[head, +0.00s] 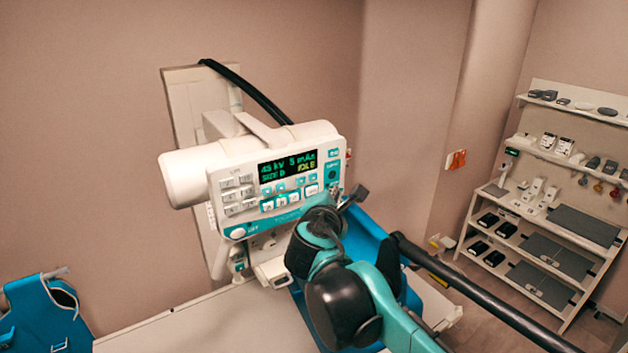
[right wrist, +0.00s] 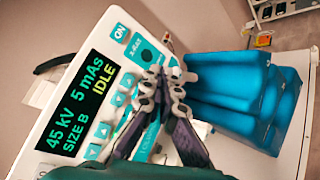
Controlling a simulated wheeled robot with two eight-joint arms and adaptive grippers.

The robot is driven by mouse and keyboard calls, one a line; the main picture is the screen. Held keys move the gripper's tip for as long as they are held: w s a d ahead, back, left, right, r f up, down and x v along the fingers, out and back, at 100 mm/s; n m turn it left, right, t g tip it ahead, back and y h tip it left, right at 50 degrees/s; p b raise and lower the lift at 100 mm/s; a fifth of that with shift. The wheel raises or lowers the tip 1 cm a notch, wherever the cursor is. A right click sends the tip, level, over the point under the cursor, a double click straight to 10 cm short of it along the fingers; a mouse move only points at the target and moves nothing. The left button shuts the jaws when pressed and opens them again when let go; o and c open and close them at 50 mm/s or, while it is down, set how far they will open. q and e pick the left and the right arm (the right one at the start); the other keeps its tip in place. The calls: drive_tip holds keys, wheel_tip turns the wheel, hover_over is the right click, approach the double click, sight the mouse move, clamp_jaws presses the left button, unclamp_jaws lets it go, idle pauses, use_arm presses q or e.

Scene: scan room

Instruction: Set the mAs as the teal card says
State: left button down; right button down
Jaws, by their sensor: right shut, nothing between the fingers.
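The console (head: 245,190) is a white box with a teal-edged panel, mounted on a wall column. Its display (head: 288,165) reads 45 kV, 5 mAs, SIZE B, IDLE. The display also shows large in the right wrist view (right wrist: 78,95). Teal arrow keys (right wrist: 101,130) lie beside the display, partly behind my fingers. My right gripper (head: 345,200) is at the panel's lower right corner. In the right wrist view its fingers (right wrist: 164,82) are shut and empty over the panel; I cannot tell whether they touch it. No teal card can be made out. My left gripper is out of view.
A blue padded item (right wrist: 245,100) lies just beyond the console. A blue apron (head: 45,315) is at the lower left. A shelf rack (head: 560,155) with small devices and dark plates stands at the right. A black cable (head: 250,88) arches above the console.

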sight(320, 177)
drive_tip(key=shift+w+a, duration=0.8)
drive_tip(key=shift+w, duration=0.35)
drive_tip(key=shift+w+a, duration=0.8)
drive_tip(key=shift+w, duration=0.3)
drive_tip(key=shift+w+a, duration=0.1)
drive_tip(key=shift+w+a, duration=0.15)
drive_tip(key=shift+w, duration=0.05)
drive_tip(key=shift+w+a, duration=0.2)
drive_tip(key=shift+w, duration=0.1)
idle(0.6)
drive_tip(key=shift+s+d, duration=0.5)
drive_tip(key=shift+s, duration=0.2)
